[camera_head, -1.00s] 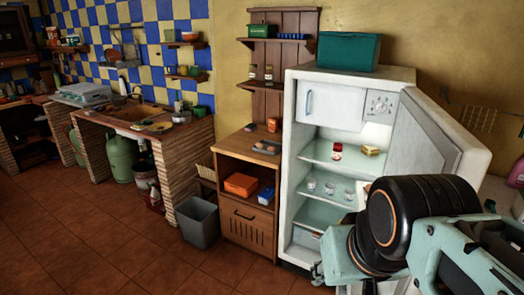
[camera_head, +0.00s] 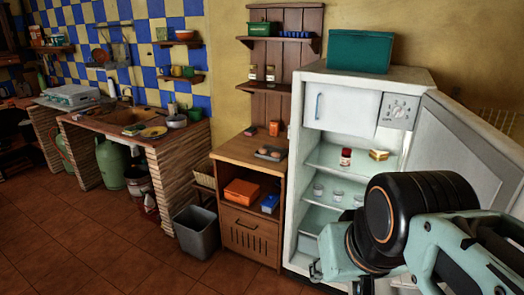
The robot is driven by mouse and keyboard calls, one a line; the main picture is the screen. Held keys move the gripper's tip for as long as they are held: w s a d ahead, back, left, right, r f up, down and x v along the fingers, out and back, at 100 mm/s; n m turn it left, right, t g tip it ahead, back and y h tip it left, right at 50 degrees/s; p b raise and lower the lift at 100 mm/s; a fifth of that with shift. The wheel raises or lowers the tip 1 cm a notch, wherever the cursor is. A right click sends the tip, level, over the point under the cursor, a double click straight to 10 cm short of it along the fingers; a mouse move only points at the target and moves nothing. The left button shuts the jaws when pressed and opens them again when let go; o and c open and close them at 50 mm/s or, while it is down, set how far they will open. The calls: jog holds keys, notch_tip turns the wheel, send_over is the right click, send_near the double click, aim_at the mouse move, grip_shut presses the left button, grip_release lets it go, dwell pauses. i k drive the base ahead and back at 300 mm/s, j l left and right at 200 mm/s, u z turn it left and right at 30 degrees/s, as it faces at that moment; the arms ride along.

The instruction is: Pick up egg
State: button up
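A small dark tray (camera_head: 261,155) lies on top of the wooden cabinet, left of the open fridge. Small roundish brown things (camera_head: 273,153) sit in it and look like eggs, but they are too small to be sure. Links of my arm fill the lower right of the view, in front of the fridge. My gripper does not clearly show, so I cannot see its fingers or whether it holds anything.
The white fridge (camera_head: 340,80) stands with its door (camera_head: 465,150) open to the right. The wooden cabinet (camera_head: 235,148) has an orange box (camera_head: 241,191) on its lower shelf. Tiled floor (camera_head: 90,240) at left is clear.

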aim_at(276, 155)
jog(key=i+j+z, duration=0.4)
jog(key=i+j, duration=0.3)
jog(key=i, duration=0.4)
jog(key=i+j+z, duration=0.35)
jog(key=i+j, duration=0.7)
jog(key=j, duration=0.35)
jog(key=i+j, duration=0.1)
jog(key=j, duration=0.35)
jog(key=i+l+z, duration=0.1)
jog(key=i+z, duration=0.15)
jog(key=i, duration=0.15)
